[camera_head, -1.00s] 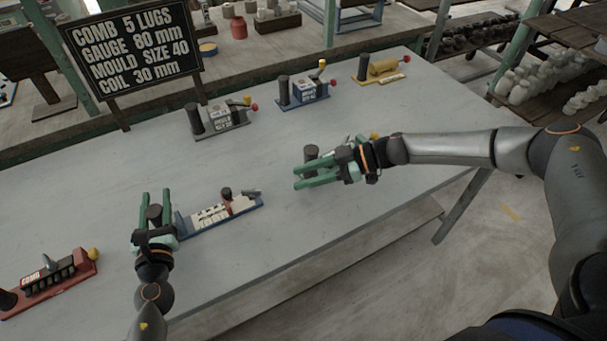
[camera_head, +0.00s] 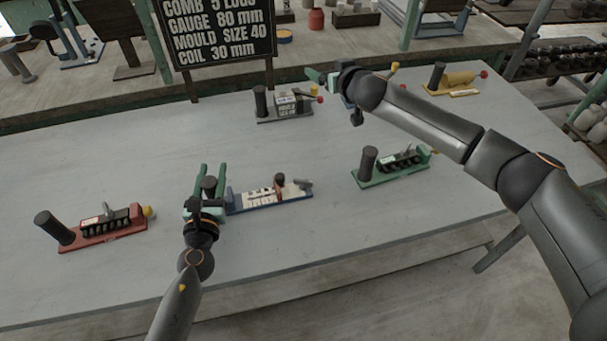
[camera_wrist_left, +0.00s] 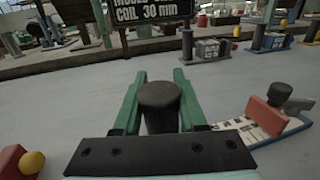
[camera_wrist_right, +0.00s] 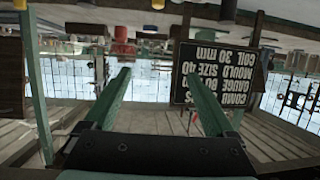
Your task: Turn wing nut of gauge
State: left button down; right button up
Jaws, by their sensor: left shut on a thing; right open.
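The gauge (camera_head: 262,200) lies on the table, a blue base with a white marked scale, a red-brown slider (camera_head: 280,181) with a dark knob on top, and a grey winged piece (camera_head: 303,184) at its right end. It also shows in the left wrist view (camera_wrist_left: 245,126). My left gripper (camera_head: 208,172) is shut on the gauge's dark upright post (camera_wrist_left: 159,97), one green finger on each side. My right gripper (camera_head: 318,77) is open and empty, raised near the grey mould tool, well apart from the gauge. Its spread fingers also show in the right wrist view (camera_wrist_right: 155,95).
A red comb tool (camera_head: 108,229) stands left and a green one (camera_head: 395,170) right of the gauge. Behind are a grey mould tool (camera_head: 284,107) and a yellow tool (camera_head: 456,82). A sign (camera_head: 218,32) stands at the back. Table in front of the gauge is clear.

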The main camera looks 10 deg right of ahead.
jog(key=m+h, duration=0.2)
jog(key=m+g+h, duration=0.1)
jog(key=m+g, duration=0.3)
jog(key=g, duration=1)
send_over(303, 180)
notch_tip(303, 180, down, 5)
notch_tip(303, 180, down, 12)
jog(key=shift+r, duration=0.2)
jog(key=c, duration=1.4)
